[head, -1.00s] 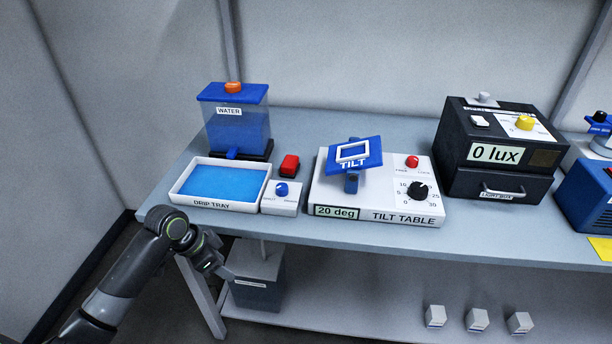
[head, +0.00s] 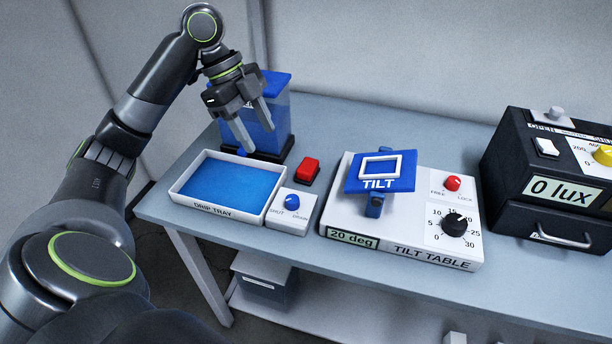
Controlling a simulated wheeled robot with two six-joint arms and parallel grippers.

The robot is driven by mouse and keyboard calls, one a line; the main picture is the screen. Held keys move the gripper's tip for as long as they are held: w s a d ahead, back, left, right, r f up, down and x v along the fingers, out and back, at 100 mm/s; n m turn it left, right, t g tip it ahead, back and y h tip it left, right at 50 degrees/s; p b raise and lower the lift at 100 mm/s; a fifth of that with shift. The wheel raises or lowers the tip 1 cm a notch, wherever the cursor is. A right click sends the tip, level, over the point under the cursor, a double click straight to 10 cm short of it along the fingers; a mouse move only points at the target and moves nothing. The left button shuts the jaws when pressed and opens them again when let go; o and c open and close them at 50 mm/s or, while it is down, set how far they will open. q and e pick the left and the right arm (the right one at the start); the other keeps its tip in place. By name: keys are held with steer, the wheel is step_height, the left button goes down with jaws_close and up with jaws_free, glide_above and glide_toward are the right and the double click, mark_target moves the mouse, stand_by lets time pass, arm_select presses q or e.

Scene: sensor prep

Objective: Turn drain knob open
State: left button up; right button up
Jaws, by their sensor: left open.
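The drain knob (head: 292,202) is a small blue knob on a white box (head: 290,216) marked SHUT and DRAIN, right of the drip tray. Its exact pointing direction is too small to tell. The white drip tray (head: 213,211) holds blue liquid across its floor. My left gripper (head: 257,137) is open and empty, fingers pointing down, above the back of the tray and in front of the water tank (head: 279,108). It is behind and left of the knob, apart from it. My right gripper is not in view.
The white tilt table (head: 345,223) stands close on the right, with a blue tilted plate. A black light box (head: 512,205) is farther right. The bench's front edge runs close before the tray.

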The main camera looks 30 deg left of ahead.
arm_select(q)
steer(key=b, duration=0.1)
glide_toward(292, 199)
steer(key=b+x, duration=0.1)
steer(key=x, duration=0.6)
steer(key=shift+d+f, duration=0.15)
steer(key=shift+f, duration=0.1)
steer(key=shift+w+d+f, duration=0.1)
steer(key=shift+d+f, duration=0.05)
steer(key=shift+f, duration=0.3)
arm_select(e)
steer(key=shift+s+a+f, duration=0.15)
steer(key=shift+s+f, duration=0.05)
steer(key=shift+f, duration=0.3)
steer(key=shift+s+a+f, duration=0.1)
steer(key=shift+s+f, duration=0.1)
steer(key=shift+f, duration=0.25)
